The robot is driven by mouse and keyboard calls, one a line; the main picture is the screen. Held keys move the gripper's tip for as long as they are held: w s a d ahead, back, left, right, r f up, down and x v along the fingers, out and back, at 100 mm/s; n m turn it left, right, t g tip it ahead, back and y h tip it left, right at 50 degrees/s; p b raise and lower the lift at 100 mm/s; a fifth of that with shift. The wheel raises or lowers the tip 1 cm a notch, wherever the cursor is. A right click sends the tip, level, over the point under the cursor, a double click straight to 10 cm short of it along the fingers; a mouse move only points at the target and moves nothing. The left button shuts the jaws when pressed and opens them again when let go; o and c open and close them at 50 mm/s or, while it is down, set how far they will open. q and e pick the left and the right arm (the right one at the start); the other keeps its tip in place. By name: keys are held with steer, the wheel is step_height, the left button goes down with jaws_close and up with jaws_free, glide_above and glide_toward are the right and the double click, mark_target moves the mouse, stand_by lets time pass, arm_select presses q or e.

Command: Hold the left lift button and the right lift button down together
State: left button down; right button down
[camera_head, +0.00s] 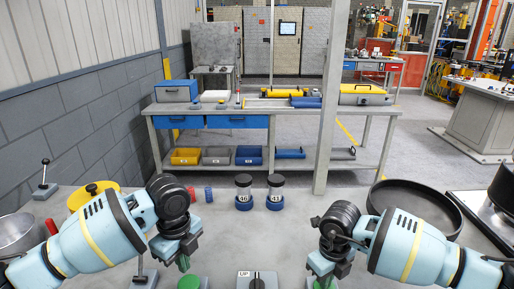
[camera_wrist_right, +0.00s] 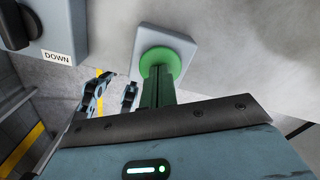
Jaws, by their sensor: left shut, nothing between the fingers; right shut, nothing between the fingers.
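The left lift button (camera_head: 188,284) is a round green button at the bottom edge of the head view. My left gripper (camera_head: 184,266) is shut and empty, pointing down just above or at it; a gap or contact cannot be told. The right lift button (camera_head: 320,285) is green too, mostly hidden by my right gripper in the head view. In the right wrist view this button (camera_wrist_right: 172,58) sits on a pale square box. My right gripper (camera_wrist_right: 157,72) is shut and empty, its green fingertips overlapping the button's face. Whether they touch or press it cannot be told.
A grey control box (camera_head: 257,279) marked "UP" stands between the two buttons; its "DOWN" label (camera_wrist_right: 57,58) shows in the right wrist view. Two dark-topped jars (camera_head: 244,192) stand behind it. A black round tray (camera_head: 415,205) lies at right, a yellow round container (camera_head: 92,195) at left.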

steer(key=shift+s+f, duration=0.15)
steer(key=shift+f, duration=0.1)
arm_select(q)
steer(key=shift+w, duration=0.1)
arm_select(e)
steer(key=shift+r, duration=0.7)
arm_select(q)
steer(key=shift+r, duration=0.1)
arm_select(e)
steer(key=shift+r, duration=3)
